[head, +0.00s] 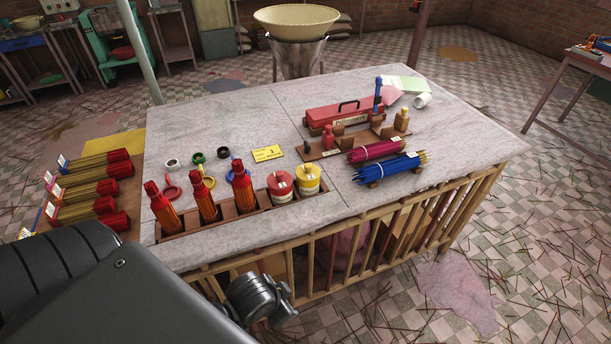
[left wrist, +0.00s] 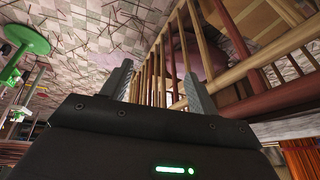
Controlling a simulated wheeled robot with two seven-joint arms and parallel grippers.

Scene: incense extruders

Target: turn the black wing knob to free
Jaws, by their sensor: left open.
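I cannot make out a black wing knob for certain. A small dark upright piece (head: 307,147) stands at the left end of a wooden stand (head: 322,155) on the table and may be it; its shape is too small to read. The stand also carries a small red bottle-like piece (head: 328,137) and a tan one (head: 401,120). My left gripper (left wrist: 158,82) is open and empty, its two fingers apart in the left wrist view, below the tabletop and in front of the table's slatted side. My right gripper is in neither view.
Red extruders (head: 207,203) stand in a wooden rack along the table's front edge, with two lidded tubs (head: 281,187). Rings, a yellow card (head: 267,153), a red toolbox (head: 341,113) and incense bundles (head: 391,167) lie behind and right.

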